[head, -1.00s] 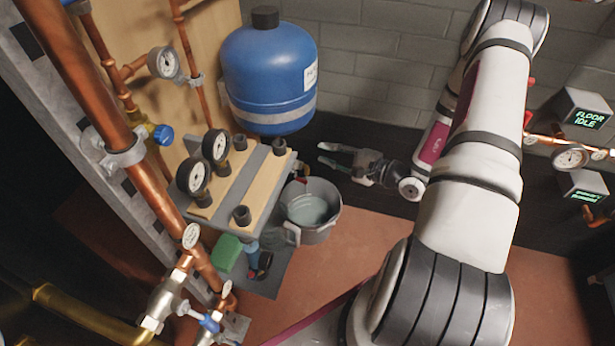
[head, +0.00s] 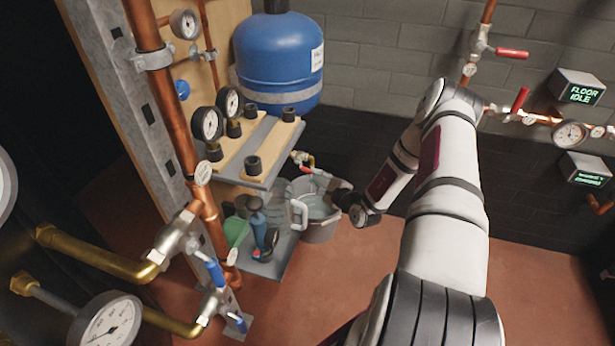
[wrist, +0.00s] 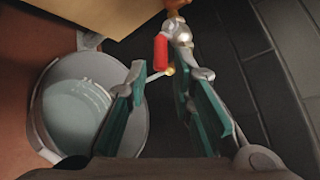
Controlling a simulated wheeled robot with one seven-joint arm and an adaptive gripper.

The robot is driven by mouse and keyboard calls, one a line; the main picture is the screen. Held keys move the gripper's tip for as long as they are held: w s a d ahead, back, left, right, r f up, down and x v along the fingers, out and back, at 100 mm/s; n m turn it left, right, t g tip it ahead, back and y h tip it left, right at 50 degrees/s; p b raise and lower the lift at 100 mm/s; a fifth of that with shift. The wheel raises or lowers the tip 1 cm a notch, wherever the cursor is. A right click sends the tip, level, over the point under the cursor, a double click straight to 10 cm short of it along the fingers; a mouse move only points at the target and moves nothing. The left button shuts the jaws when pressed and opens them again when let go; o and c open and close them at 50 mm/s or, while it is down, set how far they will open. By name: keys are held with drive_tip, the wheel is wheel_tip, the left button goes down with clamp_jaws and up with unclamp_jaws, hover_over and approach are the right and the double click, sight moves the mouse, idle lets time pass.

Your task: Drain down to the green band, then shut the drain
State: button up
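The drain valve with a red handle (wrist: 161,52) is near the top centre of the wrist view, just beyond my fingertips. In the head view, the red handle (head: 308,169) shows low under the shelf edge. My gripper (wrist: 160,82) has two green-padded fingers, apart with nothing visibly between them. In the head view it is small and partly hidden (head: 322,180), above the bucket. The grey bucket (wrist: 128,128) stands below to the left and holds clear water. Two round black gauges (head: 207,123) stand on the shelf; their needles and any green band are too small to read.
A blue tank (head: 278,62) stands behind the shelf (head: 254,180). Copper pipes (head: 150,80) and blue-handled valves (head: 215,272) are on the left. A panel reading "FLOOR IDLE" (head: 579,91) is on the right wall. The red-brown floor (head: 340,280) is open in front.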

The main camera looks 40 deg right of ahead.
sight(310, 172)
drive_tip(key=b+x, duration=0.2)
drive_tip(key=x, duration=0.4)
drive_tip(key=shift+w+f, duration=0.1)
drive_tip(key=shift+w, duration=0.2)
clamp_jaws()
